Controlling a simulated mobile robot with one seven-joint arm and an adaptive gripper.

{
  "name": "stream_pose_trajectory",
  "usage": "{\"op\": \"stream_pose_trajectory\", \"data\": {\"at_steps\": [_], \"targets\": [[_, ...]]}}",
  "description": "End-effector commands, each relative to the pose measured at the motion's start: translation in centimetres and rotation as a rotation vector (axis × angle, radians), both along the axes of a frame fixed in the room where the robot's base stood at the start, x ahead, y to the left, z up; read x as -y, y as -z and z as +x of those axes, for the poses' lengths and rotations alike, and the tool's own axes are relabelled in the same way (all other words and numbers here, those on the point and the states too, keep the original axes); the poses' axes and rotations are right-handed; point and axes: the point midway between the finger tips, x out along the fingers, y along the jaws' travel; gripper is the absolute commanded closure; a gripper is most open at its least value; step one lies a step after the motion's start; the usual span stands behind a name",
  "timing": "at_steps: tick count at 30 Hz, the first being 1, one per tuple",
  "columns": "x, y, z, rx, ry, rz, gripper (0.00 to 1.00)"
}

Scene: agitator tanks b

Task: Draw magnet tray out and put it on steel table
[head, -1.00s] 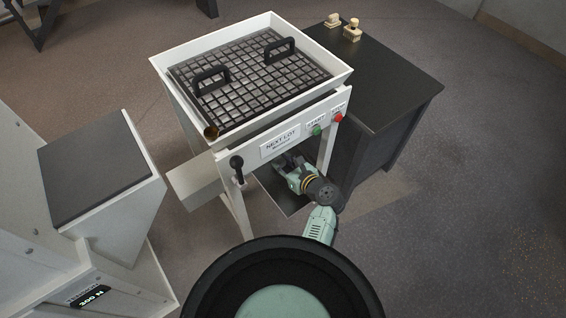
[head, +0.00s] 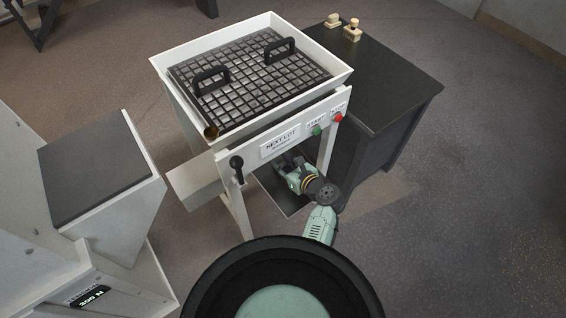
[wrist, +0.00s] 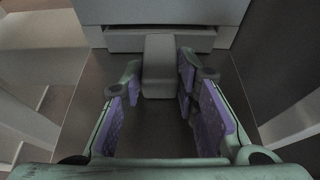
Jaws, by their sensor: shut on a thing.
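The wrist view shows a grey block-like handle (wrist: 158,80) joined to a wide grey front (wrist: 160,40), which looks like the magnet tray's front. My gripper (wrist: 160,68) has its purple-padded fingers on either side of this handle and is shut on it. In the head view my gripper (head: 287,165) reaches under the front panel of the white machine (head: 225,160). The tray's body is hidden there. A dark-topped table (head: 390,80), probably the steel table, stands right of the machine.
A black grid with two handles (head: 250,80) lies in the machine's top. A lever (head: 237,165), a green button (head: 317,130) and a red button (head: 338,117) are on its front. Small pale blocks (head: 352,30) sit at the dark table's back; its front top is clear.

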Motion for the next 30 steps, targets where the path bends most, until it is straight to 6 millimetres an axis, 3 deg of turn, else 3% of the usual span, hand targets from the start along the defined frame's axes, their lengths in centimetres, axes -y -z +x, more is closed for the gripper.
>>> {"op": "stream_pose_trajectory", "data": {"at_steps": [30], "targets": [[0.7,0.1,-1.0,-0.001,0.000,0.000,1.00]]}}
